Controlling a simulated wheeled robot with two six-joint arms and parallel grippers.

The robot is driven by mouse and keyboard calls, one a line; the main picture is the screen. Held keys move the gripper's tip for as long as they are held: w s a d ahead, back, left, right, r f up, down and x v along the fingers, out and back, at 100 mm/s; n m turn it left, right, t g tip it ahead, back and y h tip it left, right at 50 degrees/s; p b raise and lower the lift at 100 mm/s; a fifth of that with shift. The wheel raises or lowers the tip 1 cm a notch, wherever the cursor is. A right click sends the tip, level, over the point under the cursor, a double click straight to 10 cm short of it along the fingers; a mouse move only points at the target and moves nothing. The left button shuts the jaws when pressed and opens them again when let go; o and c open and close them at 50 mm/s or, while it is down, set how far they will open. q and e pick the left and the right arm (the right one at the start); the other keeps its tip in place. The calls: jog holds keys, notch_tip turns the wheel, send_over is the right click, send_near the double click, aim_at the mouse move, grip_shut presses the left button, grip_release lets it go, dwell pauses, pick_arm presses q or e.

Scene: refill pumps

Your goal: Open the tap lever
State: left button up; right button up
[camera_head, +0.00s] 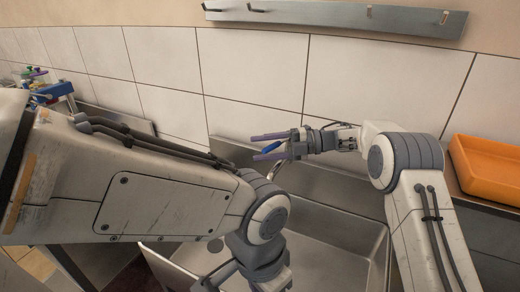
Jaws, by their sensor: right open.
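The tap lever (271,147) shows as a small blue piece between the purple fingers of my right gripper (268,147). The gripper is open and points left, with one finger above the lever and one below. I cannot tell whether either finger touches it. A curved metal tap spout (275,171) shows just below the gripper; the rest of the tap is hidden behind my arms. My left arm crosses the left half of the view and bends down over the sink; its fingers are not visible.
A steel sink (335,222) lies below, partly covered by my left arm. A white tiled wall (255,75) stands behind, with a metal hook rail (335,18) above. An orange tray (488,168) sits at the right. Colourful bottles (33,73) and a blue item (54,90) stand far left.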

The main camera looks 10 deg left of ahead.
aim_at(278, 147)
jog(key=b+v, duration=0.2)
jog(key=v, duration=0.7)
jog(key=shift+f, duration=0.15)
jog(key=shift+d, duration=0.45)
